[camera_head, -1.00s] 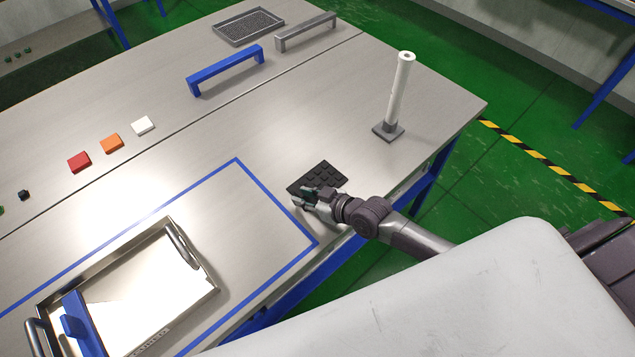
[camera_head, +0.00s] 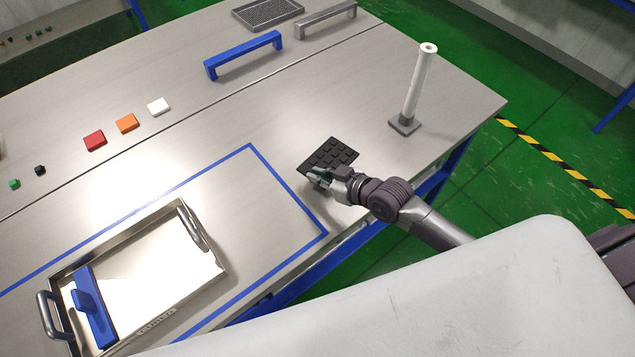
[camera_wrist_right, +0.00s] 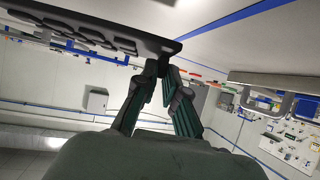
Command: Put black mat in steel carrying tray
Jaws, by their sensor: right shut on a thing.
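The black mat (camera_head: 335,151), a thin studded rectangle, is at the table's front, right of the blue tape outline. My right gripper (camera_head: 320,178) is shut on its near edge. In the right wrist view the fingertips (camera_wrist_right: 164,68) meet at the edge of the mat (camera_wrist_right: 85,28), which looks tilted; the exact gap to the table is hard to tell. The steel carrying tray (camera_head: 216,268) sits at lower left inside the tape outline, with a dark handle at each end. A blue block with a grip (camera_head: 92,305) lies in its left part. My left gripper is not in view.
A white post on a dark base (camera_head: 405,124) stands right of the mat. Blue (camera_head: 243,54) and grey (camera_head: 326,19) bar handles and a mesh tray (camera_head: 268,24) are at the back. Small coloured blocks (camera_head: 127,123) lie back left. Bare tabletop lies between mat and tray.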

